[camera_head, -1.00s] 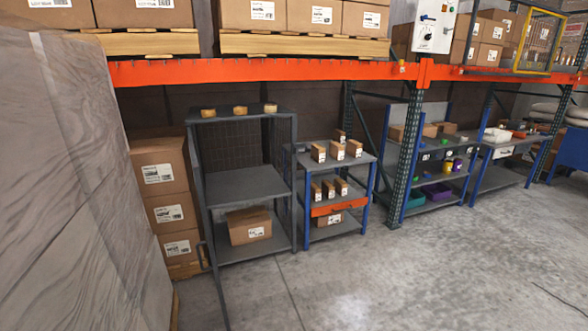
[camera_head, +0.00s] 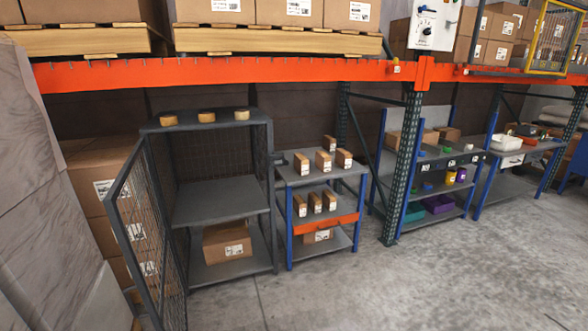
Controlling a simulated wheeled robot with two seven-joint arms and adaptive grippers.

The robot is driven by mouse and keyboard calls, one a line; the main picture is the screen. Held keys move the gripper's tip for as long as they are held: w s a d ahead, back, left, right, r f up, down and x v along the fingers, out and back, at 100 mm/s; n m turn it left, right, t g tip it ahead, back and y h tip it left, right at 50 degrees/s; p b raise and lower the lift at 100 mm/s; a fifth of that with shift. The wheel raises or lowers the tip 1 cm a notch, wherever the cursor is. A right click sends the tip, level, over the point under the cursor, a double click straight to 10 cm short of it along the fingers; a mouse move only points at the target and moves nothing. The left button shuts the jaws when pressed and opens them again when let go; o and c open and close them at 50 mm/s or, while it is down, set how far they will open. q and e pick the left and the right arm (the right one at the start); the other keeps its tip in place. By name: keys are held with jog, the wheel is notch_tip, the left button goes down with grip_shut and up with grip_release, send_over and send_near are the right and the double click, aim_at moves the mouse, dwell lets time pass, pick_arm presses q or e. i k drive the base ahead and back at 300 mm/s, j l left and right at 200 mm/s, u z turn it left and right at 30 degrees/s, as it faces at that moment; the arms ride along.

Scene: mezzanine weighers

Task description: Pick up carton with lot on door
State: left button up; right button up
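A brown carton with a white label (camera_head: 227,242) sits on the bottom shelf of a grey mesh cage cabinet (camera_head: 222,200). The cabinet's mesh door (camera_head: 148,235) stands open, swung out toward me on the left side. Small brown cartons with white labels stand on a blue-posted shelf unit to the right: several on the top shelf (camera_head: 323,160), a row on the middle shelf (camera_head: 315,202) and one low down (camera_head: 318,236). The label print is too small to read, and I see no readable lot on the door. Neither of my grippers is in view.
An orange rack beam (camera_head: 230,72) runs across above, with palletised cartons on it. A rack post (camera_head: 404,165) stands right of the small shelf. A grey wrapped stack (camera_head: 40,220) fills the left edge. The concrete floor (camera_head: 400,290) in front is clear.

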aim_at(343, 158)
jog(key=i+l, duration=0.75)
jog(key=l, duration=0.2)
jog(key=i+l, duration=0.3)
jog(key=l, duration=0.15)
jog(key=i+l, duration=0.25)
jog(key=l, duration=0.2)
jog(key=i+l, duration=0.3)
jog(key=l, duration=0.15)
jog(key=i+l, duration=0.25)
jog(key=l, duration=0.2)
jog(key=i+l, duration=0.55)
jog(key=l, duration=0.3)
jog(key=i+l, duration=0.3)
jog(key=l, duration=0.15)
